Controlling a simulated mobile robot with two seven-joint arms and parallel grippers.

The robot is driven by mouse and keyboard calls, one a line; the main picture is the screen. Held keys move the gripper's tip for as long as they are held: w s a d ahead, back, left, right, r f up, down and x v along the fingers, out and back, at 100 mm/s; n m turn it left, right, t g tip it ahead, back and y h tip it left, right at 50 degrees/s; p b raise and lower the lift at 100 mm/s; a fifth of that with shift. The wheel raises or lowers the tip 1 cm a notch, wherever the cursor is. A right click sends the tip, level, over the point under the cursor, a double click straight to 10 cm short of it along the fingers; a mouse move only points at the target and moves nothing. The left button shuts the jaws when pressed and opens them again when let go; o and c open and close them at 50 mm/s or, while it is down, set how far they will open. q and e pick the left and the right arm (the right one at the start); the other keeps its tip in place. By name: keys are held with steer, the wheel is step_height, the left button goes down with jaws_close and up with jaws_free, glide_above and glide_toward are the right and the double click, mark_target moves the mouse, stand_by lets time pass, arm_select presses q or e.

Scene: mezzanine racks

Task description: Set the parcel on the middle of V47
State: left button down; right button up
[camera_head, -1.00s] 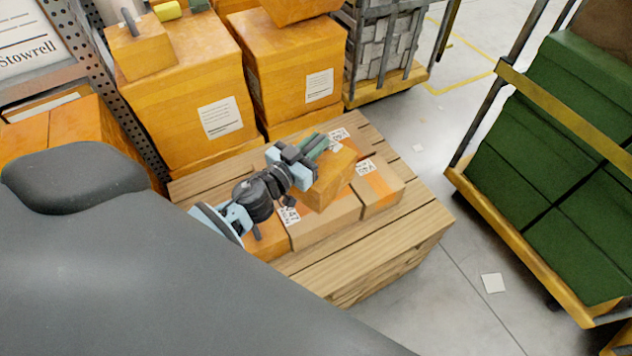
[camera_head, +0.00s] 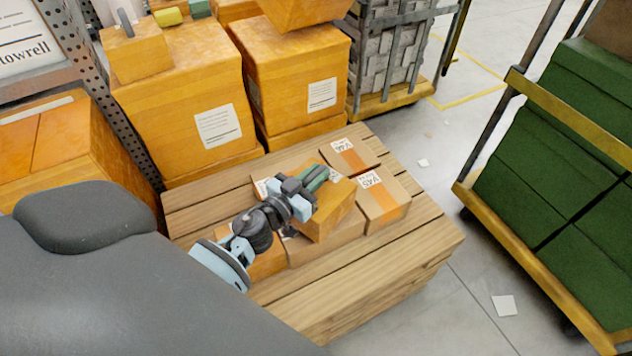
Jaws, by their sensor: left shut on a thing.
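The parcel (camera_head: 335,208) is an orange-brown box. My left gripper (camera_head: 312,193) is shut on it, with the parcel over the carton group on the wooden pallet. Below it is a wider tan carton (camera_head: 325,249), partly covered by the parcel and gripper; its V47 label, readable earlier, is now mostly hidden behind the gripper. I cannot tell whether the parcel touches this carton. The carton labelled V45 (camera_head: 385,205) lies just right of the parcel, and the one labelled V46 (camera_head: 352,155) lies behind. My right gripper is out of view.
The wooden pallet (camera_head: 345,295) has bare slats in front. Large orange boxes (camera_head: 200,110) stand behind it, with a perforated rack post at left. A cart of green boxes (camera_head: 570,140) stands at right, with grey floor (camera_head: 450,215) between. A caged cart (camera_head: 395,50) stands behind.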

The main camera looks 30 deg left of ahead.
arm_select(q)
steer(key=shift+f+b, duration=0.4)
steer(key=shift+f, duration=0.6)
steer(key=shift+r, duration=0.15)
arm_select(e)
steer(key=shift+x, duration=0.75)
arm_select(q)
steer(key=shift+f, duration=0.2)
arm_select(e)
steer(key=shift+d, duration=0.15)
arm_select(q)
steer(key=c, duration=1.3)
jaws_free()
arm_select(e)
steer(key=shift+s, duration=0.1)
arm_select(q)
steer(key=shift+r, duration=0.1)
